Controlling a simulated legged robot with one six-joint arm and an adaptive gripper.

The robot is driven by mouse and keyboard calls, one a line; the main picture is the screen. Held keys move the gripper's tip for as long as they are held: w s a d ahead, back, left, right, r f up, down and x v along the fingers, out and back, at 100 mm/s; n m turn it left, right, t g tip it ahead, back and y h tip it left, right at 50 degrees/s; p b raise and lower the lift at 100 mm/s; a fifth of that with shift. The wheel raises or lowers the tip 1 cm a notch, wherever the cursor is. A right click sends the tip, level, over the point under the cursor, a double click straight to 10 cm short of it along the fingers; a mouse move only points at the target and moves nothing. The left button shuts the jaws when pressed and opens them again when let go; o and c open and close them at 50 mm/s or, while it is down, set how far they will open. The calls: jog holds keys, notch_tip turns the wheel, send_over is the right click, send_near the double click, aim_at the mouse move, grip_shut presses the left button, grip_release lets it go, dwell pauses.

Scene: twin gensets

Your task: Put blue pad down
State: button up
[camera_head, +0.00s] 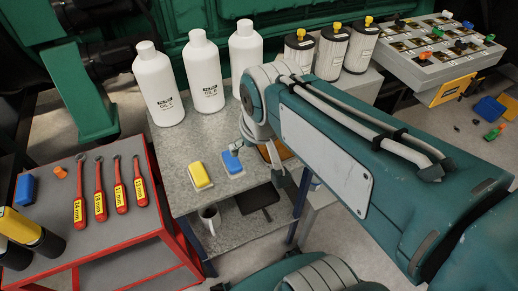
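The blue pad (232,162) appears at the grey table top (180,150), with a pale underside or base showing along its edge. It is just right of a similar yellow pad (201,175), apart from it. I cannot tell whether the blue pad rests on the table or is slightly above it. My gripper (248,147) is at the upper right of the blue pad, close to it. The arm hides much of the gripper, so its finger opening and any contact with the pad are unclear.
A red-edged cart (110,240) with wrenches (99,190) is at left. A mug (210,217) and dark flat object (257,197) sit on the lower shelf. A component box (440,50) is at right.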

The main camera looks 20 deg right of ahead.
jog(key=shift+t, duration=0.7)
jog(key=s, duration=0.5)
jog(key=shift+r, duration=0.25)
dwell(0.3)
